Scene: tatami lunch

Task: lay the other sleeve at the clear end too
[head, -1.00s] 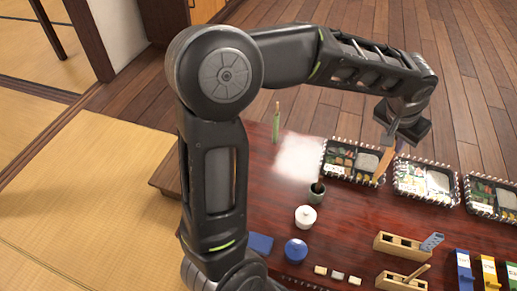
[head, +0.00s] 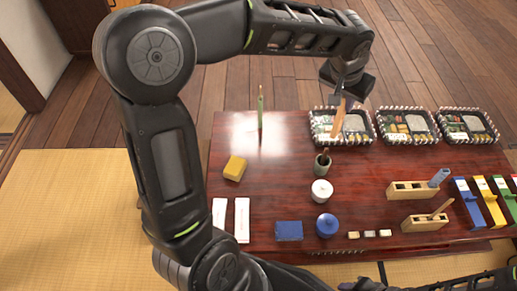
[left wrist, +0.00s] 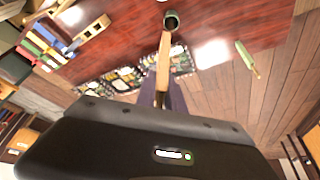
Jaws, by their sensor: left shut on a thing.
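My left gripper (head: 345,92) is shut on a long, flat tan thing (head: 338,118), held tilted in front of and over the left lunch box (head: 322,126). In the left wrist view the tan thing (left wrist: 163,62) reaches from the jaws toward a dark green cup; I cannot tell whether it is a sleeve. Two long white pieces that look like sleeves lie side by side at the table's left front, a left one (head: 219,215) and a right one (head: 242,220). My right gripper is not in view.
Wooden holders (head: 413,190) and coloured pieces (head: 468,203) are at right. The left back is mostly clear.

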